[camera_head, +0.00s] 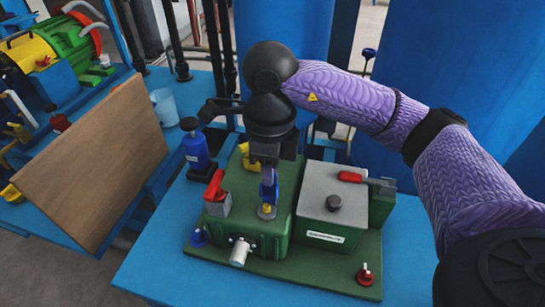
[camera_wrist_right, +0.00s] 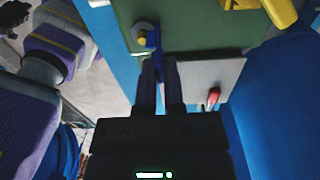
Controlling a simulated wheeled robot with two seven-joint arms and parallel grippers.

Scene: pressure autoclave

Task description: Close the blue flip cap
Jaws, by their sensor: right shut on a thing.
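The blue flip cap (camera_head: 268,190) is on the left, green part of the autoclave (camera_head: 255,236), standing up above a small round base with a brass-yellow centre. My right gripper (camera_head: 268,168) points down from above and is shut on the upper part of the cap. In the right wrist view the two fingertips (camera_wrist_right: 160,62) meet at the blue cap piece (camera_wrist_right: 154,58), with a round fitting (camera_wrist_right: 142,27) just beyond. The fingers hide part of the cap. My left gripper is in neither view.
A red lever (camera_head: 215,185) stands close left of the gripper. A grey box (camera_head: 318,190) with a black knob and a red handle (camera_head: 350,177) is to the right. A blue bottle (camera_head: 197,150) is behind left. The blue table (camera_head: 160,272) is bare in front.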

